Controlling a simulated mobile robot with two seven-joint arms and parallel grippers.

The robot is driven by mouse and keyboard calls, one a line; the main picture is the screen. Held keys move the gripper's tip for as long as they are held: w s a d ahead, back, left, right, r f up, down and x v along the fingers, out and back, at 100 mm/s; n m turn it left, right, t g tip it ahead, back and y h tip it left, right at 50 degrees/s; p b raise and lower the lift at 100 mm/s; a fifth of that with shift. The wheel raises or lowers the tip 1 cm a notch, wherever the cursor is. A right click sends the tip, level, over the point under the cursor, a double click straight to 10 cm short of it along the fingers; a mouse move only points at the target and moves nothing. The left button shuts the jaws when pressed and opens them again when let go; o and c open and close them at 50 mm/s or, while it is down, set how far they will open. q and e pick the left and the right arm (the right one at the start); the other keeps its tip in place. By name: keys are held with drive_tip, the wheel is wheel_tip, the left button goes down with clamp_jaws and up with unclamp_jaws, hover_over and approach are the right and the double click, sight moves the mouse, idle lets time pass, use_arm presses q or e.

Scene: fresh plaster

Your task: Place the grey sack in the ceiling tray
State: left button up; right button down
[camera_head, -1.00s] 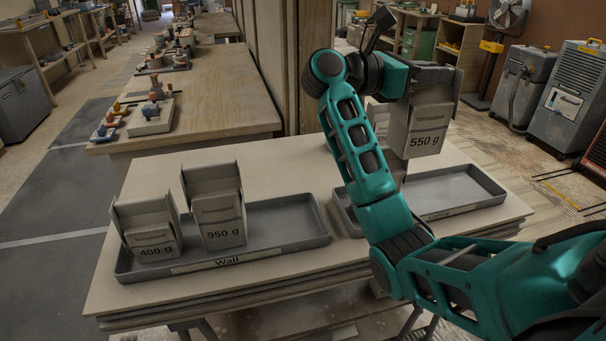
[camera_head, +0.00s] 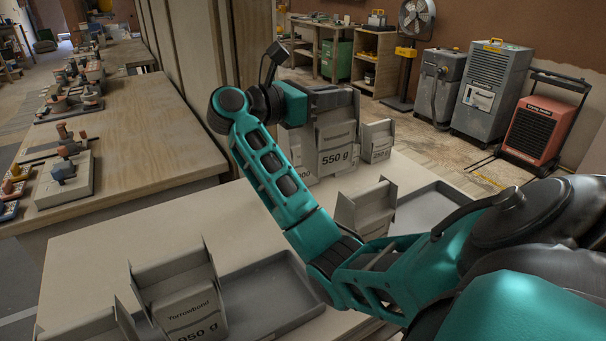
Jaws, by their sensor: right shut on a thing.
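My right gripper (camera_head: 330,100) is shut on the grey sack marked 550 g (camera_head: 337,150) and holds it upright at the back of the table. My arm and gripper hide part of it. A tray (camera_head: 437,203) lies at the right, with a smaller grey sack (camera_head: 366,210) at its left end, partly behind my arm. This tray's label is hidden, so I cannot read whether it is the ceiling tray. My left gripper is not in view.
A 250 g sack (camera_head: 377,141) stands just right of the held sack, and another sack (camera_head: 303,160) shows partly at its left. A wooden bench (camera_head: 130,140) with tools is at the left. Grey machines (camera_head: 488,90) and a red heater (camera_head: 540,130) stand beyond the table.

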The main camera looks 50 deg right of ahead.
sight(326, 175)
wheel_tip(326, 175, down, 17)
drive_tip(key=shift+f+b, duration=0.1)
drive_tip(key=shift+b, duration=0.3)
drive_tip(key=shift+f+b, duration=0.25)
drive_tip(key=shift+b, duration=0.1)
drive_tip(key=c, duration=1)
unclamp_jaws()
drive_tip(key=shift+r, duration=0.1)
drive_tip(key=shift+c, duration=0.2)
